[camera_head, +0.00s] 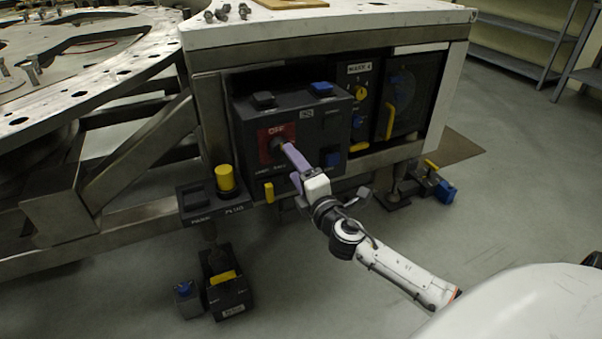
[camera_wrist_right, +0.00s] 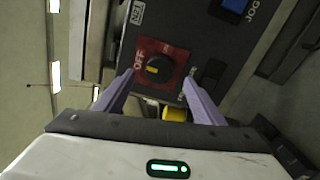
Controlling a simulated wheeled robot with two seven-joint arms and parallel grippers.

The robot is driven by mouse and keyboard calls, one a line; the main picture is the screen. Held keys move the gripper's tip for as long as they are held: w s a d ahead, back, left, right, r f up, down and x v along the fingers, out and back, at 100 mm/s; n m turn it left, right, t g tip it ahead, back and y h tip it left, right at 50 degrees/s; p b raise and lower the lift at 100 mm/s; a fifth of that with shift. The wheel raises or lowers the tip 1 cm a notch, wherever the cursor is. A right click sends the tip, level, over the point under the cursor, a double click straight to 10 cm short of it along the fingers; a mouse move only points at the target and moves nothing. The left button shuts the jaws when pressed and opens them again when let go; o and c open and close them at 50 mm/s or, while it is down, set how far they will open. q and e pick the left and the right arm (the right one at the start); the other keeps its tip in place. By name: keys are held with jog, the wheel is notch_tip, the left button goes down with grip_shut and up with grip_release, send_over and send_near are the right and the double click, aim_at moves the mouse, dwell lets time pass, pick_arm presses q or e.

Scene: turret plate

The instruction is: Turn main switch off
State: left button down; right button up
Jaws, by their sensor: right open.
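The main switch is a round black knob (camera_wrist_right: 159,68) with a yellow mark, on a red plate (camera_head: 268,136) lettered OFF. It sits on the front of a dark control box (camera_head: 245,115). My right gripper (camera_head: 286,150) has purple fingers and reaches the knob from the lower right. In the right wrist view, my open right gripper (camera_wrist_right: 158,78) has its fingertips on either side of the knob, with gaps visible. Whether the fingertips touch the plate cannot be told. In the head view the fingers partly hide the knob. My left gripper is not in view.
The box also carries a blue button (camera_head: 333,158) and yellow parts near its lower edge (camera_head: 269,192). A yellow button (camera_head: 226,178) stands on a bracket at the left. A yellow dial (camera_head: 361,92) is on the panel to the right.

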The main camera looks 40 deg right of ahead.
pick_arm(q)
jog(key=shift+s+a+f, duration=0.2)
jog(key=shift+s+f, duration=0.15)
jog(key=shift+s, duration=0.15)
pick_arm(e)
jog(key=v, duration=0.4)
jog(key=shift+s, duration=0.2)
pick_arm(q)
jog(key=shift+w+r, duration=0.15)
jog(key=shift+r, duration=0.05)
